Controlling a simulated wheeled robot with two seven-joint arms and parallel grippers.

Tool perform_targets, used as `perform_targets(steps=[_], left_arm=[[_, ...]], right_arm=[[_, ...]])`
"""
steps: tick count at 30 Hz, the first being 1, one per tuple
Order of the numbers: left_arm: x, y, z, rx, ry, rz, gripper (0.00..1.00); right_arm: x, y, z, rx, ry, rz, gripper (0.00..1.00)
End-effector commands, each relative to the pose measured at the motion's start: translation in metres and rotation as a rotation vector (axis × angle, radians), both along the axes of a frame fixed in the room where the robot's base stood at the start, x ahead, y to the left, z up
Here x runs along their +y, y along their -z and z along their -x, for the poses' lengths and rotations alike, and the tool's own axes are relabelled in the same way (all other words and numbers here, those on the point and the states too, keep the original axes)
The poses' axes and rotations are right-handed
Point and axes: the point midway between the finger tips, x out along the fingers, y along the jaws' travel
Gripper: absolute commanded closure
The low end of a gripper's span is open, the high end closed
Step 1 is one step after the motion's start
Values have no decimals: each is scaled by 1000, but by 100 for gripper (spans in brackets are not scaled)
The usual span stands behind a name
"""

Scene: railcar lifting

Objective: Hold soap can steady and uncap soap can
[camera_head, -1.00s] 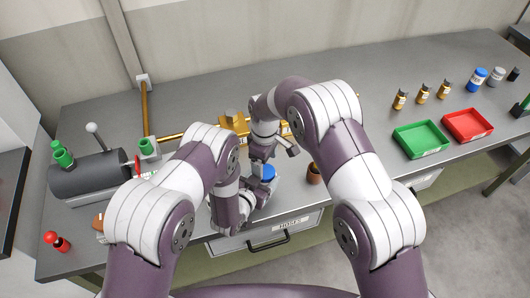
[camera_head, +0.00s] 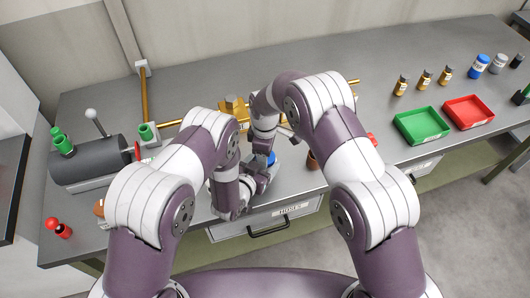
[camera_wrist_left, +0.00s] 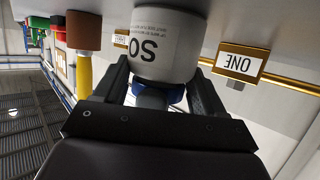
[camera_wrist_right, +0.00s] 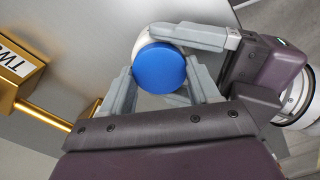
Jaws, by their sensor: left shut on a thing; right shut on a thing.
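The soap can (camera_wrist_left: 165,45) is a white cylinder with black lettering, upside down in the left wrist view. My left gripper (camera_head: 262,177) comes from the side and is shut on its body. The blue cap (camera_wrist_right: 160,68) faces the right wrist camera, and a small part of it (camera_head: 271,158) shows in the head view. My right gripper (camera_wrist_right: 160,85) is shut on the cap, with a finger on either side of it. The arms hide most of the can in the head view.
Brass pipework (camera_head: 235,108) lies behind the grippers. A dark tank (camera_head: 90,168) stands at left. A green tray (camera_head: 423,126) and a red tray (camera_head: 469,111) are at right, with several small bottles behind them.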

Motion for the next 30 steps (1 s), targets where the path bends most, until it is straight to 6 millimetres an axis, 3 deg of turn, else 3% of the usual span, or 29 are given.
perform_targets(steps=[17,30], left_arm=[[0,0,0,1,0,0,100],[0,0,0,2,0,-1,100]], right_arm=[[0,-1,0,0,2,0,76],[0,-15,0,0,2,0,76]])
